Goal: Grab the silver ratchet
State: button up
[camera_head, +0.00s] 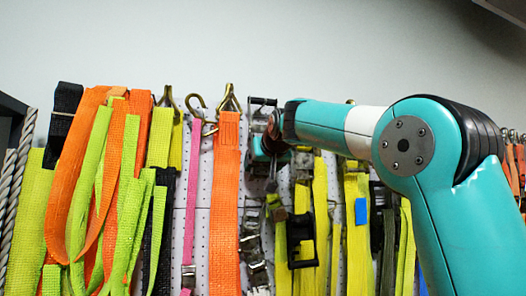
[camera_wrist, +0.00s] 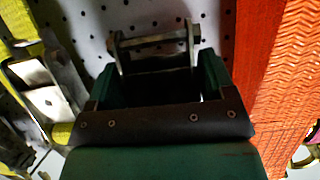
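A silver metal ratchet (camera_wrist: 155,42) shows in the wrist view as a frame with two side plates and a crossbar, against the white pegboard. In the head view, metal hardware (camera_head: 262,104) that looks like its upper part shows just above my gripper (camera_head: 266,148). In the wrist view my gripper (camera_wrist: 158,82) is open, with one finger at each side and the ratchet's frame between and just beyond the tips. I cannot tell whether the fingers touch it. The ratchet's lower part is hidden by my gripper.
A wide orange strap (camera_head: 226,200) hangs close to the left of my gripper in the head view. Yellow straps (camera_head: 320,220) with a black buckle (camera_head: 302,240) hang to the right. Another metal buckle (camera_wrist: 50,100) sits close by in the wrist view.

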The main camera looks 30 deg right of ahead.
jog(key=c, duration=0.7)
jog(key=shift+r, duration=0.15)
jog(key=shift+c, duration=0.3)
jog(key=shift+r, duration=0.1)
